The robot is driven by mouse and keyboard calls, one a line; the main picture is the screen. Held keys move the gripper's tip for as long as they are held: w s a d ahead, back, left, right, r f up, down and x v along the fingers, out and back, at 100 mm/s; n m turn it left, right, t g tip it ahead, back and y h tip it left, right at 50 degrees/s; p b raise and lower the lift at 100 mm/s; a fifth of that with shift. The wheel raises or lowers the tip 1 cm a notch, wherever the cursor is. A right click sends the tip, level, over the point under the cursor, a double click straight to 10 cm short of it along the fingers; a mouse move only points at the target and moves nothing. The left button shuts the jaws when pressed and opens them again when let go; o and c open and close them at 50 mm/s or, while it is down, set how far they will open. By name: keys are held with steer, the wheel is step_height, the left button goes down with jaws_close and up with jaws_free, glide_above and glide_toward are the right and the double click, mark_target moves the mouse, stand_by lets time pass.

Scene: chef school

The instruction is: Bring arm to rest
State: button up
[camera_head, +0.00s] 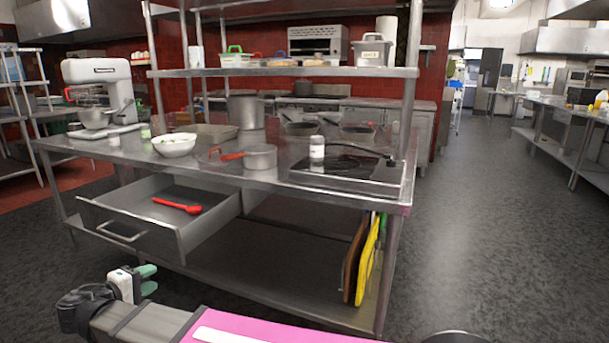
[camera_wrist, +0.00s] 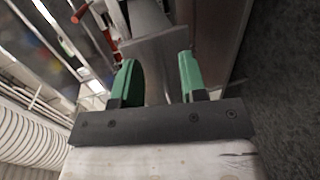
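My gripper (camera_head: 148,279) is in front of the steel table, low and to the left in the head view, below the open drawer. Its two green fingertips are apart. In the wrist view my gripper (camera_wrist: 158,75) also shows open, with nothing held between the fingers. A grey metal surface lies beyond the fingers there. My arm runs from the gripper along the bottom edge of the head view.
An open drawer (camera_head: 140,232) holding a red utensil (camera_head: 177,205) juts from the steel table (camera_head: 276,181). Cutting boards (camera_head: 367,262) stand on the lower shelf. A pot (camera_head: 260,157) and bowl (camera_head: 174,145) sit on top. The right-hand floor (camera_head: 490,230) is clear.

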steer(key=w+d+f+m+g, duration=0.2)
steer(key=w+d+f+g, duration=0.15)
steer(key=w+d, duration=0.45)
steer(key=w+d+f+m+g, duration=0.1)
steer(key=w+d+f+g, duration=0.3)
steer(key=d, duration=0.7)
steer(key=w+d+f+m+g, duration=0.2)
steer(key=w+d+f, duration=0.4)
steer(key=d, duration=0.4)
steer(key=s+d+f+m+g+y, duration=0.1)
steer(key=d+f+m+g+y, duration=0.1)
steer(key=d, duration=1.3)
steer(key=d+f+m+g+y, duration=0.2)
steer(key=d+f+m+y, duration=0.2)
steer(key=d, duration=1.1)
step_height(320, 180, down, 3)
steer(key=shift+s+d+r+m, duration=0.15)
steer(key=shift+s+d+m, duration=0.2)
steer(key=shift+m, duration=0.85)
steer(key=shift+g, duration=0.25)
